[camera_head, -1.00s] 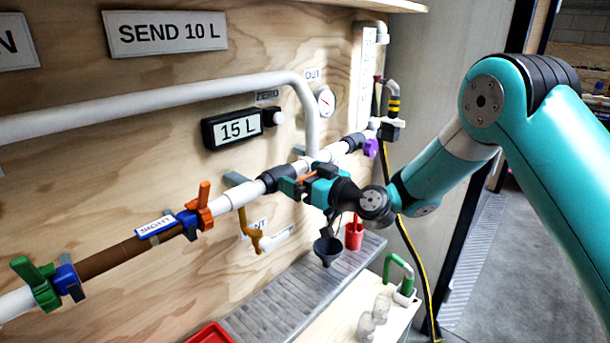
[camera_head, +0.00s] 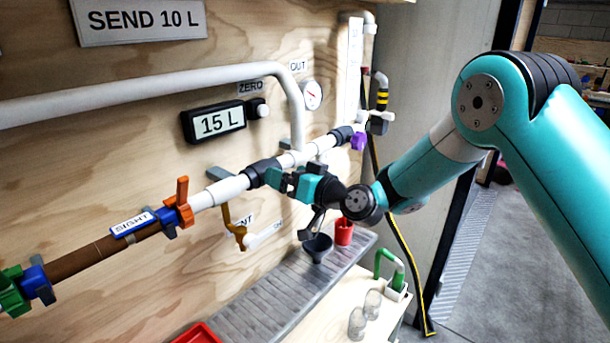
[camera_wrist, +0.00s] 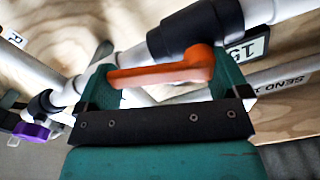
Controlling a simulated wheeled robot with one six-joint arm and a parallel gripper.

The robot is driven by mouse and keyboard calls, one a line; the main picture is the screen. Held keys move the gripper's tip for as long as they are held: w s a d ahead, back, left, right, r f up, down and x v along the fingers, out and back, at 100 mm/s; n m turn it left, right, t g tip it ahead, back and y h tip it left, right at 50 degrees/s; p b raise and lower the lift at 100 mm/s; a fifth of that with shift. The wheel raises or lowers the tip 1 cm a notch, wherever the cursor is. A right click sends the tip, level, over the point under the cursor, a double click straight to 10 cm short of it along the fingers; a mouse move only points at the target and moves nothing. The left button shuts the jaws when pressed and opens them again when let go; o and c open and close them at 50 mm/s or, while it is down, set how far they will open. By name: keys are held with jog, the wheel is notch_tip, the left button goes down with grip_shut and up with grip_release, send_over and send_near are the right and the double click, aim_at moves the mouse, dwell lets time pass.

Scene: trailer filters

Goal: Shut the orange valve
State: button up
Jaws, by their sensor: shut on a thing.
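In the wrist view an orange lever (camera_wrist: 165,72) lies across between the two teal fingers of my gripper (camera_wrist: 168,85), which is shut on it. Its thick end meets the pipe fitting beside a black collar. In the head view my gripper (camera_head: 286,182) is at the white pipe, just right of a black collar (camera_head: 263,173), and hides most of this lever. My gripper is apart from that one.
A "15 L" display (camera_head: 214,123) is above. Below are a dark funnel (camera_head: 318,246), a red cup (camera_head: 344,231) and a grey grated tray (camera_head: 275,310).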

jog(key=f+m+b, duration=0.1)
jog(key=m, duration=0.1)
jog(key=shift+s+f+m, duration=0.1)
jog(key=shift+m, duration=0.3)
jog(key=m, duration=0.1)
jog(key=f+m+b, duration=0.1)
jog(key=m, duration=0.1)
jog(key=shift+s+a+m, duration=0.2)
jog(key=shift+m, duration=0.1)
jog(key=shift+s+a+f+m+p, duration=0.2)
jog(key=shift+s+a+m+p, duration=0.05)
jog(key=shift+m, duration=1.05)
jog(key=shift+s+a+f+m+p, duration=0.2)
jog(key=shift+s+f+m, duration=0.1)
jog(key=shift+m, duration=1)
jog(key=shift+s+a+f+m+p, duration=0.15)
jog(key=shift+s+a+m+p, duration=0.1)
jog(key=shift+m, duration=1.05)
jog(key=o, duration=0.9)
jog(key=shift+s, duration=0.1)
